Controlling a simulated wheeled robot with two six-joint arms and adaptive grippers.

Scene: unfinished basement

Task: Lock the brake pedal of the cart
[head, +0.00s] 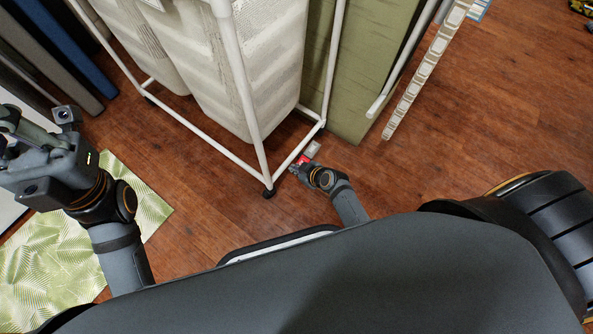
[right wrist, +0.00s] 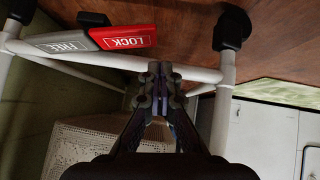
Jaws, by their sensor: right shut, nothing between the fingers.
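The cart (head: 235,155) is a white tube frame on dark casters, holding pale patterned fabric bags. Its brake pedal shows at the low bar near the right corner, with a red part (head: 304,159) and a grey part (head: 313,149). In the right wrist view the red half (right wrist: 124,37) reads LOCK and the grey half (right wrist: 58,43) reads FREE, both upside down. My right gripper (right wrist: 160,68) is shut and empty, its tips close to the red half; contact cannot be told. My left gripper (head: 20,125) is far left, away from the cart; its fingers are unclear.
A green panel (head: 365,60) stands just right of the cart, with a white slatted piece (head: 425,75) beside it. A leaf-patterned mat (head: 75,240) lies at lower left. Wooden floor (head: 480,130) is clear to the right.

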